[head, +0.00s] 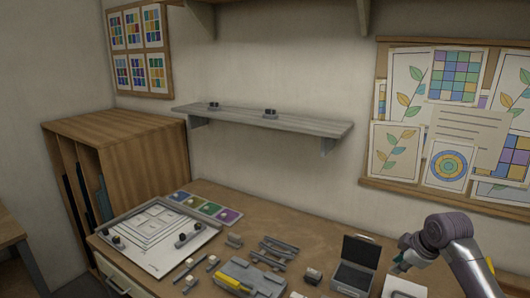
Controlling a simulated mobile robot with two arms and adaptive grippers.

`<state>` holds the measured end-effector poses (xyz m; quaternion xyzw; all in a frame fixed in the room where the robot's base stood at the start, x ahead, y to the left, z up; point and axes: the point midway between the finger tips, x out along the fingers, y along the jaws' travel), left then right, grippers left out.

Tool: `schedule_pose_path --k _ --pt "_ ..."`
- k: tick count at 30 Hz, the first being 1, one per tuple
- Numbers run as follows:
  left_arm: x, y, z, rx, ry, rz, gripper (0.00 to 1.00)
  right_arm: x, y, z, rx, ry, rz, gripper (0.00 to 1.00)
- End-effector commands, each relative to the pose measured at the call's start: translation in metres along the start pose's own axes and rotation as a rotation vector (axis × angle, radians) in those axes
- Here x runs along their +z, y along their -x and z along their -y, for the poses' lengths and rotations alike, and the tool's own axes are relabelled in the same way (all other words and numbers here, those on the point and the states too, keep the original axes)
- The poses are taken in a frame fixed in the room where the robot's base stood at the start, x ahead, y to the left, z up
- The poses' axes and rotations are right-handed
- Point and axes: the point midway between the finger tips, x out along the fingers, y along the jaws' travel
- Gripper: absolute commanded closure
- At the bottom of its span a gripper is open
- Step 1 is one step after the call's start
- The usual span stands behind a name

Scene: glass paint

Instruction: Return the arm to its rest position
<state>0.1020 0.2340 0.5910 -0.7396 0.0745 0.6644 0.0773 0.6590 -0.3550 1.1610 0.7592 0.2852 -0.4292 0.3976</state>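My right arm comes in from the lower right over the right end of the wooden workbench (235,198). Its purple-grey wrist joint bends down to the left. My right gripper (402,262) is small and dark here, close to a white object (404,287) at the bench's front right. I cannot tell whether its fingers are open or shut, or whether they touch anything. My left gripper is not in view.
An open dark case (359,251) stands just left of my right gripper. A grey tray with a yellow tool (234,283), a framed white board (150,233) and colored sample tiles (205,207) lie farther left. A grey shelf (300,121) juts from the wall above.

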Motion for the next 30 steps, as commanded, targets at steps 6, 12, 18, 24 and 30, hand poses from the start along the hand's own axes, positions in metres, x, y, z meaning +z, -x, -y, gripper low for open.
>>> schedule_pose_path --k 6,12,18,24,30 --pt "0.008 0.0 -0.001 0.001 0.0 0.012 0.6 0.003 -0.043 0.09 -0.048 -0.059 0.04 0.8" --pt "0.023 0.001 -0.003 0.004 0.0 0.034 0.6 0.015 -0.065 0.216 -0.088 -0.205 0.074 0.8" --pt "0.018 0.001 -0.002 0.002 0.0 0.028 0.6 0.037 -0.045 0.324 -0.099 -0.426 0.107 0.8" --pt "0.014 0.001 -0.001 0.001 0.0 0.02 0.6 0.055 -0.017 0.376 -0.088 -0.595 0.138 0.8" --pt "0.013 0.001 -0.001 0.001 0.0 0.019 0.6 0.069 0.009 0.407 -0.073 -0.723 0.166 0.8"
